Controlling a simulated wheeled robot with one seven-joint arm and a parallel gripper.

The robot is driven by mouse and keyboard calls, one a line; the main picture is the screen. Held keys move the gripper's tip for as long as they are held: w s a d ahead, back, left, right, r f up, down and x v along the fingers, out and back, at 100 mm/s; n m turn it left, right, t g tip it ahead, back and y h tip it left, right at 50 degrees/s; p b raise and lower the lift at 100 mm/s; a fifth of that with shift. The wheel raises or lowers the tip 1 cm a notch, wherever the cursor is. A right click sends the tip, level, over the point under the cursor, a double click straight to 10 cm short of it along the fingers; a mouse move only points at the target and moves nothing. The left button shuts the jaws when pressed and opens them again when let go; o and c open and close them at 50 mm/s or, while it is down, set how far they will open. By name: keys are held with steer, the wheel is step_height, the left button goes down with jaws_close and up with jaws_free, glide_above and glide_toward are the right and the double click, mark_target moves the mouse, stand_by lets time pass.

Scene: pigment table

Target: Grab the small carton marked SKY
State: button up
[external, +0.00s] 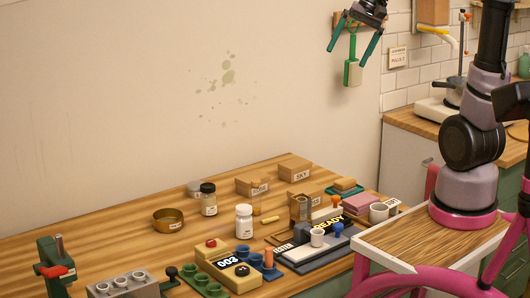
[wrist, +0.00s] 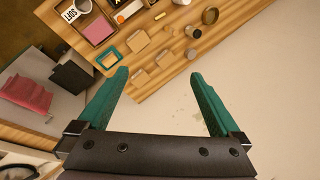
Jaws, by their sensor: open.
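The small carton marked SKY (external: 294,167) is a tan box standing at the back of the wooden table in the external view, its label facing the camera. By the layout, it is the tan box (wrist: 140,77) near the table's edge in the wrist view, where its label cannot be read. My gripper (external: 347,57) is high above the table, up and to the right of the carton in the external view. Its green fingers are spread wide with nothing between them; they show open in the wrist view too (wrist: 159,75).
Another labelled carton (external: 250,184) stands left of SKY, and a third (external: 316,193) stands in front. A green tray (external: 345,190) with a tan block is to the right. Jars (external: 209,200) and a brass bowl (external: 168,220) stand left. The wall rises close behind.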

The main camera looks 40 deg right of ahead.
steer(key=w+d+f+m+g+y, duration=0.25)
steer(key=w+f, duration=0.45)
steer(key=w, duration=0.5)
steer(key=m+y, duration=0.4)
glide_above(302, 166)
steer(key=s+d, duration=0.2)
steer(key=s, duration=0.2)
step_height(302, 166, down, 10)
steer(key=w+d+f+m+t+y, duration=0.1)
steer(key=w+d+f+m+y, duration=0.15)
steer(key=f, duration=0.55)
steer(key=w+d+f+m+t+y, duration=0.15)
steer(key=d+f, duration=0.25)
steer(key=f, duration=0.4)
steer(key=w+d+f+m+y, duration=0.1)
steer(key=d+f+m+y, duration=0.2)
steer(key=f, duration=0.5)
steer(key=shift+n+h, duration=0.25)
steer(key=shift+h, duration=0.2)
steer(key=x, duration=0.9)
steer(key=shift+a+f, duration=0.25)
steer(key=shift+f, duration=0.05)
steer(key=shift+s, duration=0.1)
steer(key=shift+c, duration=0.3)
steer(key=c, duration=1.3)
